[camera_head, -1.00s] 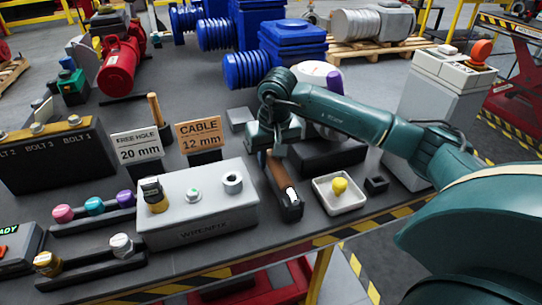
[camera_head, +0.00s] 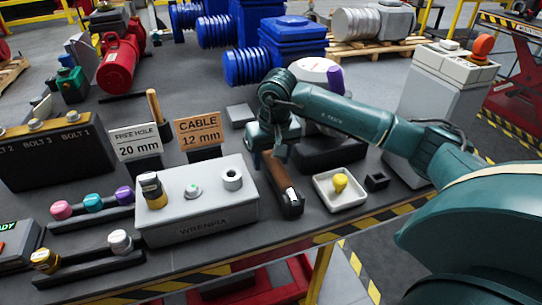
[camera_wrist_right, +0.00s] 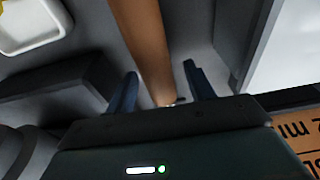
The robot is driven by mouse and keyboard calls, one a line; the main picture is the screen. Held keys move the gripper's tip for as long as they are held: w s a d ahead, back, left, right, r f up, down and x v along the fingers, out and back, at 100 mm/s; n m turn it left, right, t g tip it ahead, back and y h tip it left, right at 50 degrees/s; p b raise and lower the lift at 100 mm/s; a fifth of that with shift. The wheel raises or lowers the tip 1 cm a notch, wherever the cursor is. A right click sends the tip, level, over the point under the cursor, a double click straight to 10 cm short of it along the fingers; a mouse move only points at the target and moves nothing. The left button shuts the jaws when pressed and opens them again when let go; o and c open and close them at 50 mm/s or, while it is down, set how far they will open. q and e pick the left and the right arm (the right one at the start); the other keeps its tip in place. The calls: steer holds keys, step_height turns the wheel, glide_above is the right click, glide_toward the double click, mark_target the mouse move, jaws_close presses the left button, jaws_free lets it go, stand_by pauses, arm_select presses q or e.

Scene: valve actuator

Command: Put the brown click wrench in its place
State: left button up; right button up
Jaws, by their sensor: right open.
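The brown click wrench (camera_head: 279,173) lies in a narrow black holder (camera_head: 292,208) at the front of the table, right of the grey WRENFIX box. Its silver end points toward the table's front edge. My right gripper (camera_head: 272,152) is over the far end of the brown handle. In the right wrist view, the brown handle (camera_wrist_right: 147,42) runs between the two parted fingers (camera_wrist_right: 160,85), with gaps on both sides. The gripper hides the wrench's far end in the head view. My left gripper is not in view.
The WRENFIX box (camera_head: 198,212) stands left of the wrench. A white tray with a yellow piece (camera_head: 340,182) lies to the right. The CABLE 12 mm sign (camera_head: 199,130) and FREE HOLE 20 mm sign (camera_head: 137,141) stand behind the box. A blue motor (camera_head: 283,50) stands farther back.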

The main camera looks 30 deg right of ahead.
step_height(320, 180, up, 13)
steer(key=s, duration=0.2)
steer(key=shift+a, duration=0.2)
stand_by(0.6)
